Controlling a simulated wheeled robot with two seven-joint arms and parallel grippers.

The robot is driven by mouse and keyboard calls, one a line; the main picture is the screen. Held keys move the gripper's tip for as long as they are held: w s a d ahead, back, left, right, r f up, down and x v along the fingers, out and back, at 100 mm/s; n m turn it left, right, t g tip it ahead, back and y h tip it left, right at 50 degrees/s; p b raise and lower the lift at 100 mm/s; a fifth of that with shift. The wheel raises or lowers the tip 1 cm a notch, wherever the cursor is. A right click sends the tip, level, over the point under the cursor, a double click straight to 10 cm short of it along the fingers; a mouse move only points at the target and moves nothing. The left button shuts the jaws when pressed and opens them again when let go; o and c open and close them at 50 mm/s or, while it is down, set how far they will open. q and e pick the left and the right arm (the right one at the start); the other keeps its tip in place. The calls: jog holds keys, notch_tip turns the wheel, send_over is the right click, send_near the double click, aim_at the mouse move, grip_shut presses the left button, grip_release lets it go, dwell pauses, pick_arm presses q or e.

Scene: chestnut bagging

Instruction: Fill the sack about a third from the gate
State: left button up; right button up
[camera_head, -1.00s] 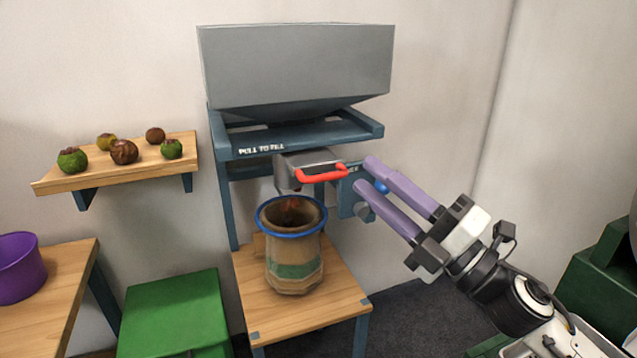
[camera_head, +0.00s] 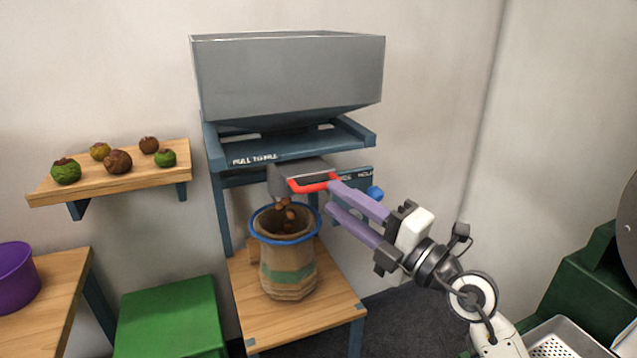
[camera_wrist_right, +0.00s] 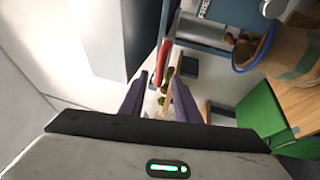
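The sack (camera_head: 288,270) stands upright on the wooden stand under the hopper (camera_head: 290,75), its blue-rimmed mouth open. Brown chestnuts (camera_head: 284,208) show between the gate spout and the sack mouth; the level inside is hidden. The gate has a red handle (camera_head: 314,184), which also shows in the right wrist view (camera_wrist_right: 145,62). My right gripper (camera_head: 332,197) is open, its purple fingers apart. Its upper fingertip is at the handle's right end, and nothing shows between the fingers. In the right wrist view the sack (camera_wrist_right: 285,50) is at the upper right. My left gripper is out of view.
A wall shelf (camera_head: 110,180) at left holds several chestnuts and green husks. A purple bucket (camera_head: 15,275) stands on a table at far left, beside a green box (camera_head: 170,320). A blue knob (camera_head: 375,193) is just above my right gripper. A metal tray (camera_head: 565,338) is at lower right.

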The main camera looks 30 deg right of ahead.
aim_at(322, 188)
jog(key=x, duration=0.6)
grip_shut()
jog(key=shift+r+p, duration=0.15)
jog(key=shift+p, duration=0.15)
